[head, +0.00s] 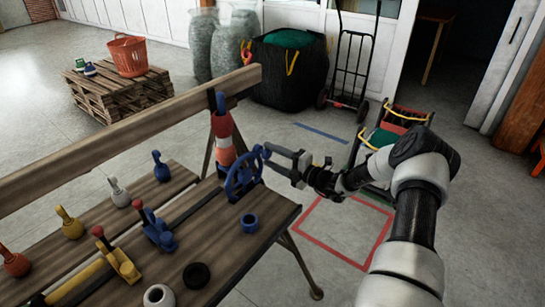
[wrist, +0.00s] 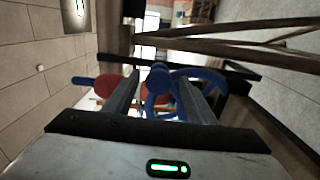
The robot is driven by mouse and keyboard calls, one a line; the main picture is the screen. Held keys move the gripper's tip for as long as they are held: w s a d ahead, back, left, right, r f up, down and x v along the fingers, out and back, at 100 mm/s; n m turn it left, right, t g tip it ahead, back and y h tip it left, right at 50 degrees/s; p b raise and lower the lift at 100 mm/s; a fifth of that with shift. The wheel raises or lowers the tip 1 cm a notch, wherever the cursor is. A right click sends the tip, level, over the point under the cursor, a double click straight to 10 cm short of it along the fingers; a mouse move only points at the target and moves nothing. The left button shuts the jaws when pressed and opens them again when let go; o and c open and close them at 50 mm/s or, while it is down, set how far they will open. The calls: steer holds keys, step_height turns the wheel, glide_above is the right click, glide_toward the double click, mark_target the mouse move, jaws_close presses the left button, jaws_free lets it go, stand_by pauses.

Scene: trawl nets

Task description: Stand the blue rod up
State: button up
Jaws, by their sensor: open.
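A blue rod with a rounded end (head: 264,153) leans up and right from the blue wheel-shaped piece (head: 243,178) at the bench's far right corner. In the wrist view, its rounded blue end (wrist: 158,77) shows between my fingers, with the wheel-shaped piece (wrist: 210,86) just right of it. My gripper (head: 276,156) is open and comes in from the right; its fingertips also show in the wrist view (wrist: 158,88). The fingers are on either side of the rod's end; I cannot tell whether they touch it. The rod's lower part is partly hidden.
A wooden beam (head: 130,138) runs along the bench's back. Blue (head: 156,232) and yellow (head: 120,262) lever pieces and several small knobbed weights stand on the bench (head: 225,240).

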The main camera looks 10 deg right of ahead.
steer(key=v, duration=1.7)
steer(key=shift+s+d, duration=0.2)
